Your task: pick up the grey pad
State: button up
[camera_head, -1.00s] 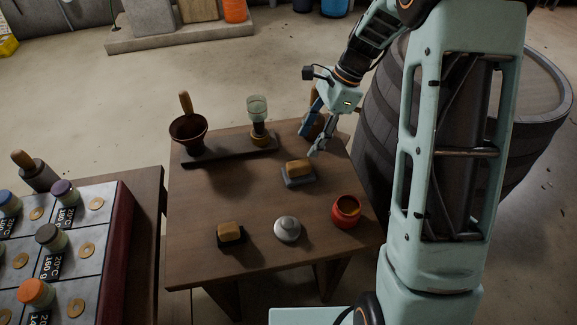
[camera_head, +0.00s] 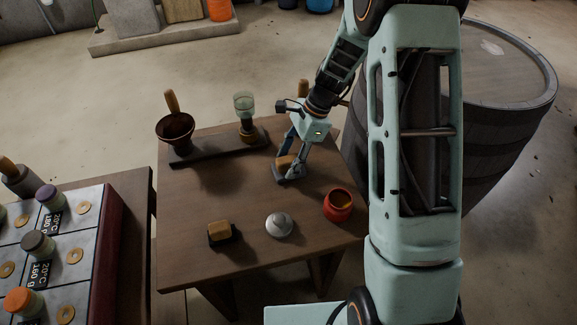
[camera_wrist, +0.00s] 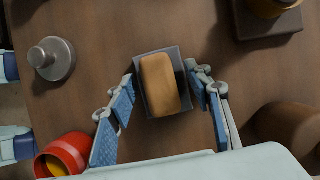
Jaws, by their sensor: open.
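The grey pad (camera_wrist: 185,80) is a flat dark grey base with a tan block (camera_wrist: 160,84) on top. It lies on the brown table, and in the head view the grey pad (camera_head: 291,178) is partly hidden by my fingers. My gripper (camera_wrist: 161,82) is open, with one finger on each side of the pad in the wrist view. In the head view my gripper (camera_head: 290,168) reaches down over the pad. I cannot tell whether the fingers touch it.
A red pot (camera_head: 338,206), a silver knobbed weight (camera_head: 279,225) and another tan block on a black base (camera_head: 221,231) stand nearer the table's front. A dark beam (camera_head: 218,149) with a bowl and a glass cup lies behind. A barrel (camera_head: 505,110) stands right.

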aim_at(284, 159)
grip_shut()
dwell(0.3)
jog(key=shift+r, duration=0.5)
notch_tip(284, 159, up, 3)
jog(key=shift+f, duration=0.2)
jog(key=s+d+r+p, duration=0.1)
jog(key=s+d+r, duration=0.7)
jog(key=s, duration=0.3)
jog(key=shift+s+r, duration=0.2)
jog(key=shift+r, duration=0.5)
